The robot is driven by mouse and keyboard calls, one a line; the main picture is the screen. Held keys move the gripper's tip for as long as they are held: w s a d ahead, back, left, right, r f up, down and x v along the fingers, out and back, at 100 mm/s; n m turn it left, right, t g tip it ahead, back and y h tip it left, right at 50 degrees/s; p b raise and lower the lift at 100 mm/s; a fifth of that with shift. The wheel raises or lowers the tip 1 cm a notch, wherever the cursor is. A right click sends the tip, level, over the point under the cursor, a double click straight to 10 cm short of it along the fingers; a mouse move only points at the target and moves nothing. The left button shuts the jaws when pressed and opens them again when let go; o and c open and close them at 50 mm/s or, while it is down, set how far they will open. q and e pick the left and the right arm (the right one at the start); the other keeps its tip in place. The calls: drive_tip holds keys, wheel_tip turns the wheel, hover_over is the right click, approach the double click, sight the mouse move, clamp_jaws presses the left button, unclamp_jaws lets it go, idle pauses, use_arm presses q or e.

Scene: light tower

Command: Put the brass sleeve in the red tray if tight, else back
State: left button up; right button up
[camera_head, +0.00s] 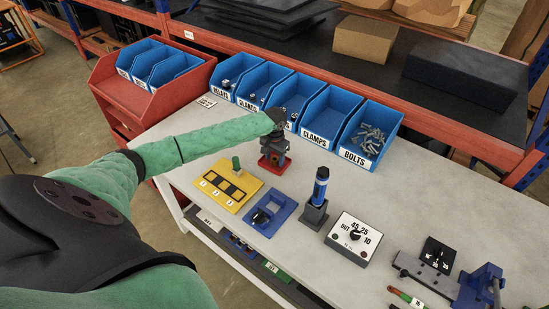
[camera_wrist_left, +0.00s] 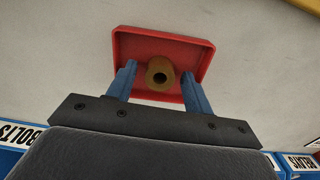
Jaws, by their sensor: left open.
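The brass sleeve (camera_wrist_left: 160,66) shows in the left wrist view as a short tube with a dark bore. It is over the floor of the red tray (camera_wrist_left: 200,52) and looks to stand in it. My left gripper (camera_wrist_left: 158,76) is open, one blue finger on each side of the sleeve, with a gap visible on both sides. In the head view the left gripper (camera_head: 274,150) points down at the red tray (camera_head: 265,165), and the sleeve is hidden there. My right gripper is in neither view.
Blue bins (camera_head: 318,118) line the back of the table (camera_head: 440,205). A yellow plate (camera_head: 210,190) with a green peg, a blue fixture (camera_head: 283,208), an upright blue-black tool (camera_head: 320,185) and a dial box (camera_head: 338,241) stand in front. A red bin rack (camera_head: 125,97) is behind left.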

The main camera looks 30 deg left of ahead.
use_arm(q)
drive_tip(key=shift+r, duration=0.35)
wheel_tip(320, 180, up, 11)
drive_tip(key=b, duration=0.4)
drive_tip(key=shift+r, duration=0.2)
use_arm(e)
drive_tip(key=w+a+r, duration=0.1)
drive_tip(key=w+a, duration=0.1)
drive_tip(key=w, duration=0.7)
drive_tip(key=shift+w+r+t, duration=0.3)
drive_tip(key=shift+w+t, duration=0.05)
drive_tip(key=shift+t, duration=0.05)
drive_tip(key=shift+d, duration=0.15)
